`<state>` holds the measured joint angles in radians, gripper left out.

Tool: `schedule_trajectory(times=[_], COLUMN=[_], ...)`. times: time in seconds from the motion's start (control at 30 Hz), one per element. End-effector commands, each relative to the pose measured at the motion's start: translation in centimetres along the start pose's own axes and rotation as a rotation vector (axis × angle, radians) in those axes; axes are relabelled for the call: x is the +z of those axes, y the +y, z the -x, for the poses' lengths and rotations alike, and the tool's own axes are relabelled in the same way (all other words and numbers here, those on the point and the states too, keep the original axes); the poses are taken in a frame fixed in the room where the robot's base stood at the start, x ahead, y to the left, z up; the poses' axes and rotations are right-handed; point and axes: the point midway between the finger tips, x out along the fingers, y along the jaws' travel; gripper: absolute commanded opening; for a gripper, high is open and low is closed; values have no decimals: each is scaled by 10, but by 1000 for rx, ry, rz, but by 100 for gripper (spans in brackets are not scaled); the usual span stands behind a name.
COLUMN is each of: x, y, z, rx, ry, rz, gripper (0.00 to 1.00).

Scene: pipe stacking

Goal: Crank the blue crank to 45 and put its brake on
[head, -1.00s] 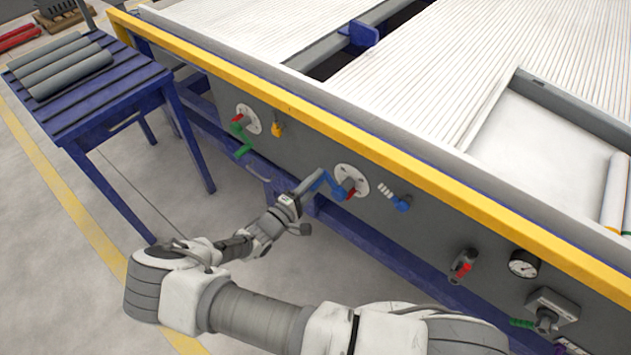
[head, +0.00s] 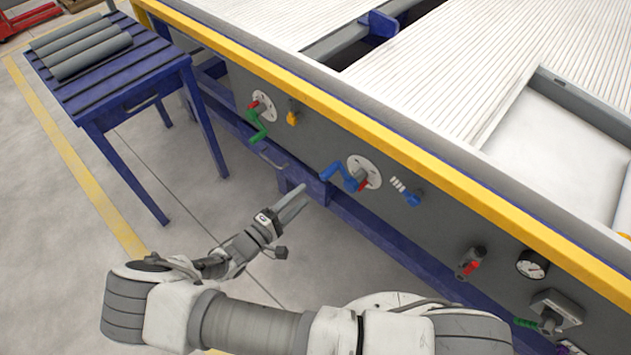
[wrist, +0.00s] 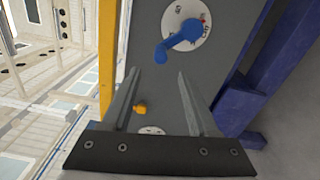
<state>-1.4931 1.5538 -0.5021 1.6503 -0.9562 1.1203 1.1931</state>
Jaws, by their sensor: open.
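The blue crank (head: 338,172) is on the grey side panel, in front of a round white dial (head: 372,172) with a red part at its hub. Its handle points left in the head view. In the wrist view the crank (wrist: 178,46) lies across the dial (wrist: 182,14), whose marks I cannot read. A blue-handled knob (head: 411,198) with a pale striped piece sits right of the dial; I cannot tell its setting. My gripper (head: 303,197) is open and empty, apart from the crank, below and left of it. Its fingers (wrist: 158,72) show nothing between their tips but panel.
A green crank (head: 256,125) and a yellow knob (head: 292,118) are on the panel to the left. A red-handled valve (head: 470,262) and a gauge (head: 531,265) are to the right. A blue frame rail (head: 350,217) runs below the panel. A blue table (head: 150,75) holds grey pipes.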

Motion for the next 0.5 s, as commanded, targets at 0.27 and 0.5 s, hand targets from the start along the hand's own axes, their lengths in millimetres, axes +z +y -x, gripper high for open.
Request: schedule_trajectory(times=[0.27,0.5], x=[-1,0], y=[0,0], z=[48,58], rx=[0,0], ry=[2,0], rz=[-1,0], gripper=[60,60])
